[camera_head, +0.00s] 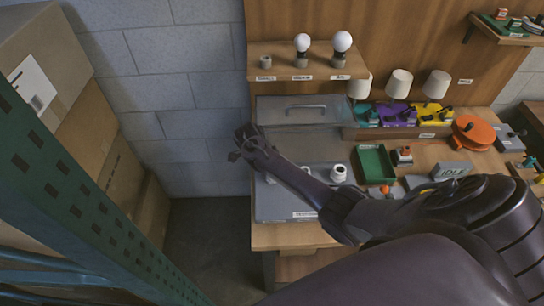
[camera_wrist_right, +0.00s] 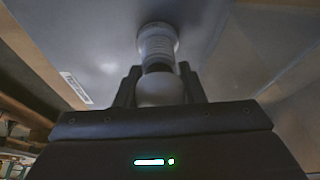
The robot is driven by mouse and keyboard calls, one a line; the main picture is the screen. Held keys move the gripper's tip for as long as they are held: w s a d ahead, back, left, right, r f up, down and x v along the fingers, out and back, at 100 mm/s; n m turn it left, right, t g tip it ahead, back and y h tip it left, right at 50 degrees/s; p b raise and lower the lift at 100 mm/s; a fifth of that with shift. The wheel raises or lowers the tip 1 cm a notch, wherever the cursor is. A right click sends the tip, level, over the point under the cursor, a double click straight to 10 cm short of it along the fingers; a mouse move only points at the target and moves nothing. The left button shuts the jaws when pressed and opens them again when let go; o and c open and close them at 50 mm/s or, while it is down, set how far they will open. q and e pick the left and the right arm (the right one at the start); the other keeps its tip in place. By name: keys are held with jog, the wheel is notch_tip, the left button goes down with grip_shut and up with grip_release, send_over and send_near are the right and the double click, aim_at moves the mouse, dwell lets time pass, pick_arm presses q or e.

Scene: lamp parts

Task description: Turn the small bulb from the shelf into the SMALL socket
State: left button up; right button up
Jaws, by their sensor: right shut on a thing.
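My right gripper (camera_wrist_right: 160,88) is shut on the small bulb (camera_wrist_right: 162,92); its white round globe sits between the dark fingers in the right wrist view. Straight beyond it is a white ribbed socket (camera_wrist_right: 157,45) on the grey panel, in line with the bulb. A dark band lies between globe and socket; I cannot tell how deep the bulb sits in it. In the head view my right gripper (camera_head: 248,145) is over the left end of the grey test station (camera_head: 285,207), and the bulb is hidden there. The left gripper is not in view.
On the shelf (camera_head: 281,76), the leftmost holder (camera_head: 265,61) is empty; two bulbs (camera_head: 302,43) (camera_head: 342,42) stand in the others. Another white socket (camera_head: 338,173) is right of my forearm. A green tray (camera_head: 374,163) and lamps (camera_head: 399,84) stand farther right.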

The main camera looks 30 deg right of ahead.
jog(key=shift+m, duration=0.6)
jog(key=o, duration=0.9)
jog(key=shift+r, duration=0.1)
jog(key=b+v, duration=0.1)
jog(key=v, duration=0.6)
jog(key=shift+w+r+b, duration=0.15)
jog(key=shift+r+b, duration=0.15)
jog(key=shift+b, duration=0.1)
jog(key=shift+a+f, duration=0.1)
